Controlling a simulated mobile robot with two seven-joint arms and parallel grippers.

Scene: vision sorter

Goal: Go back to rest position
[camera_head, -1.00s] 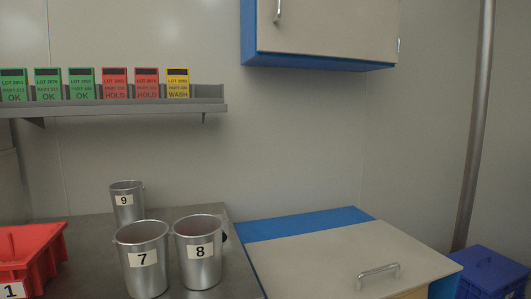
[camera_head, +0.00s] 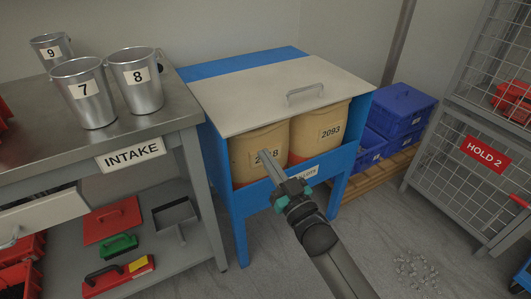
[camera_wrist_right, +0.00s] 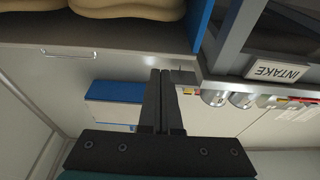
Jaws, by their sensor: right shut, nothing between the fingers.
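My right gripper (camera_head: 265,154) reaches up from the lower right in the head view. Its fingers are shut and empty, and they appear in front of the left tan container (camera_head: 246,152) under the blue-framed cabinet's lid; I cannot tell the gap. In the right wrist view the two dark fingers (camera_wrist_right: 160,74) lie side by side with nothing between them. My left gripper is not in view.
The blue-framed cabinet (camera_head: 238,222) stands beside the INTAKE table (camera_head: 170,112) with metal buckets 7 (camera_head: 86,98), 8 (camera_head: 139,84) and 9 (camera_head: 49,48). Blue crates (camera_head: 398,112) and a HOLD 2 cage (camera_head: 459,181) are right. Floor lies between.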

